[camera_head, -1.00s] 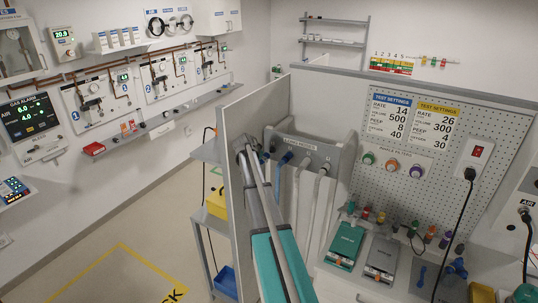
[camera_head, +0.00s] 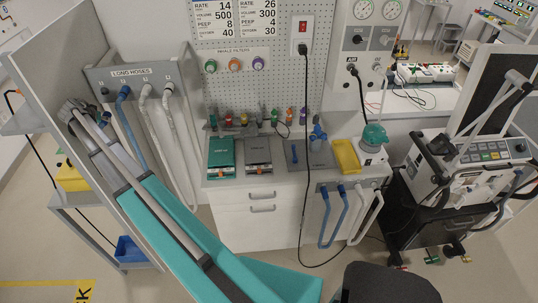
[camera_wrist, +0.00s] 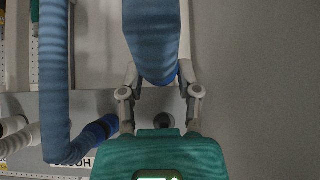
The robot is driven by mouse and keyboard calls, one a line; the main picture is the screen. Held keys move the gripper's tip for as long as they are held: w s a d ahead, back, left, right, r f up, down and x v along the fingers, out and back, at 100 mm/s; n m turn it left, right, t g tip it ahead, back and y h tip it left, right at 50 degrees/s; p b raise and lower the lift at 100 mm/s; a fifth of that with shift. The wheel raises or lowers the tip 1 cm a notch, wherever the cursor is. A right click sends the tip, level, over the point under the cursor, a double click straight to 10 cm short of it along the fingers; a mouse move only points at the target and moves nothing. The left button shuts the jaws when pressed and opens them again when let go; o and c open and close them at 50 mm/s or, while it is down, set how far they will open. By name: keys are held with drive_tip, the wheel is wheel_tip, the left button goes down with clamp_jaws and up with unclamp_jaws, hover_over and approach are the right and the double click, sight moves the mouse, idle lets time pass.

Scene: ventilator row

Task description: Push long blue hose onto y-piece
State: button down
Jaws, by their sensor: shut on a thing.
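My gripper (camera_wrist: 160,95) is shut on a ribbed blue hose (camera_wrist: 153,35) in the wrist view, with a finger on each side near its darker blue end. A second blue hose (camera_wrist: 54,80) hangs beside it, its dark blue cuff (camera_wrist: 98,130) at the rack. In the head view my gripper (camera_head: 72,110) is at the left of the long-hose rack (camera_head: 135,72), by the grey panel; the held hose cannot be made out there. The other blue hose (camera_head: 123,94) hangs from the rack. A small blue branched piece (camera_head: 318,133), apparently the y-piece, stands on the counter, away from my gripper.
White hoses (camera_head: 147,92) hang further right on the rack. The tall grey panel (camera_head: 55,50) stands close beside my arm. The counter holds a green device (camera_head: 221,152), a grey device (camera_head: 257,150) and a yellow tray (camera_head: 346,156). A ventilator cart (camera_head: 470,165) stands at right.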

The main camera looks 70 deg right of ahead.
wheel_tip(320, 180, down, 11)
drive_tip(key=b, duration=1)
drive_tip(key=shift+f, duration=0.15)
drive_tip(key=shift+s, duration=0.15)
